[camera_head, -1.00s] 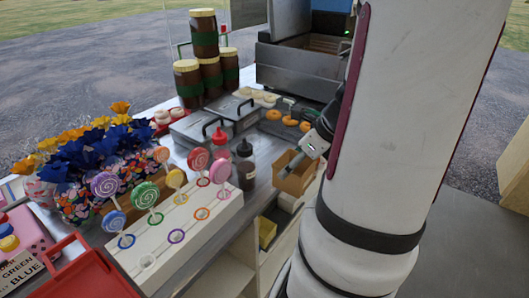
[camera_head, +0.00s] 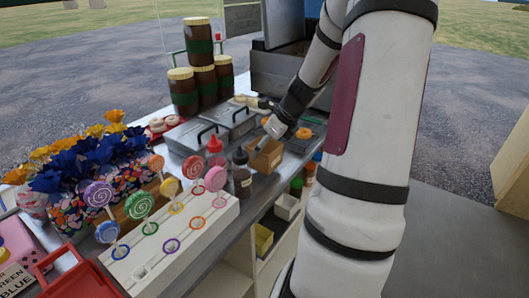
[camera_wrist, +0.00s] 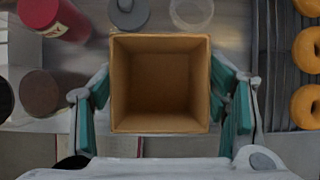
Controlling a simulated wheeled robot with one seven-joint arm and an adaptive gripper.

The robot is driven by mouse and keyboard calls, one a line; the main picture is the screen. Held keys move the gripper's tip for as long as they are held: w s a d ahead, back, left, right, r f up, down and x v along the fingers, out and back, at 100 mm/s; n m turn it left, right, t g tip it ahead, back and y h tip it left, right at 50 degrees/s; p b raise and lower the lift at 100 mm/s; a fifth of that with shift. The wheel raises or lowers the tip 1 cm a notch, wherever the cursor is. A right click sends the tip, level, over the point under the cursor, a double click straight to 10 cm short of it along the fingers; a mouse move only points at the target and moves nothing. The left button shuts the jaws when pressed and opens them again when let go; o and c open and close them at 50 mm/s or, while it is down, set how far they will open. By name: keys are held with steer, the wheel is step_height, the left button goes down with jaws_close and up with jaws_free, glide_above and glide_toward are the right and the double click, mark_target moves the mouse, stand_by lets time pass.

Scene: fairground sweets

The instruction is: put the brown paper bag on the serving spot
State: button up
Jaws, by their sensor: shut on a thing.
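The brown paper bag (camera_head: 266,159) is an open-topped, upright box shape near the counter's front edge, just right of the dark sauce bottle (camera_head: 242,173). My gripper (camera_wrist: 161,103) is shut on it, with teal finger pads on its left and right sides. The wrist view looks straight down into the bag (camera_wrist: 160,82), which is empty. Whether its base touches the counter (camera_wrist: 235,22) I cannot tell. I cannot make out a marked serving spot; the bag and my gripper may hide it.
A red sauce bottle (camera_head: 215,155) stands beside the dark one. Doughnuts (camera_wrist: 305,50) lie on a dark rack to the right. The white lollipop stand (camera_head: 170,240) is at left. Stacked jars (camera_head: 184,92) and lidded metal containers (camera_head: 197,136) stand behind. Shelves are below the counter.

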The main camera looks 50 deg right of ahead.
steer(key=shift+f, duration=1.15)
steer(key=shift+f, duration=0.1)
steer(key=o, duration=0.9)
